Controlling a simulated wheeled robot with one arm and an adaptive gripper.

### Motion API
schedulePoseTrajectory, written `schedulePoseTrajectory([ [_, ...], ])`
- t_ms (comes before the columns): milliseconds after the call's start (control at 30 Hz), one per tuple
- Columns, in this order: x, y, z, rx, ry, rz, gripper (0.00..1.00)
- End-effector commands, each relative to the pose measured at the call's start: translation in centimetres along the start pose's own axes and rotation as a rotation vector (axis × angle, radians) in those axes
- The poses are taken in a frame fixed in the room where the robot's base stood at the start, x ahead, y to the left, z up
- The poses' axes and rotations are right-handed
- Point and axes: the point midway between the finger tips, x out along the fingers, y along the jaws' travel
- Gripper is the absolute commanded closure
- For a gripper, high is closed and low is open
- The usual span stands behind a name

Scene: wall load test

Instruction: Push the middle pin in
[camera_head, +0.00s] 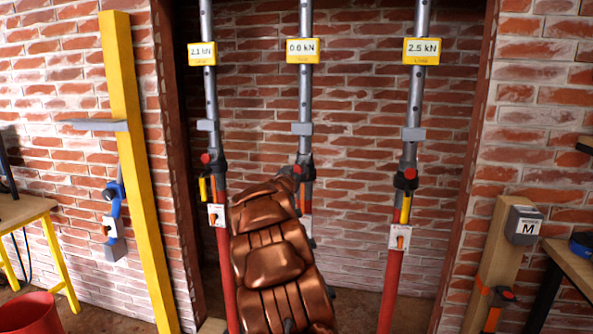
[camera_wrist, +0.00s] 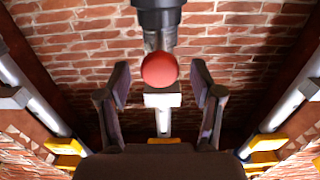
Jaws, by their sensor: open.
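Three steel props stand in the wall opening. The middle prop (camera_head: 305,100) carries a yellow display (camera_head: 303,50) reading 0.0 kN. The middle pin's red knob (camera_head: 296,168) shows just above the end of my arm in the head view. In the wrist view a round red knob (camera_wrist: 159,70) sits under a dark collar (camera_wrist: 160,15), straight ahead of my gripper (camera_wrist: 160,88). My gripper's two dark fingers are apart, one on each side of the knob in the picture. I cannot tell whether anything touches it. My copper arm hides the middle prop's lower part.
The left prop (camera_head: 210,90) reads 2.1 kN and the right prop (camera_head: 415,90) reads 2.5 kN; both have red knobs. A yellow post (camera_head: 138,170) stands at left, a wooden post (camera_head: 490,260) at right. A red bucket (camera_head: 28,314) stands at bottom left.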

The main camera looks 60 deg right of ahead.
Motion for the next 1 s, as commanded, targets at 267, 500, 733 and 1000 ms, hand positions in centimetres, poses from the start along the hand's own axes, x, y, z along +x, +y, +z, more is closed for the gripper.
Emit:
schedulePoseTrajectory([
  [267,1.7,0.0,-0.1,0.000,0.001,0.000,0.34],
  [500,2.0,0.0,-0.1,0.000,0.001,0.000,0.34],
  [733,2.0,0.0,0.0,0.000,0.000,0.000,0.44],
  [1000,2.0,0.0,0.0,-0.001,0.000,0.000,0.72],
])
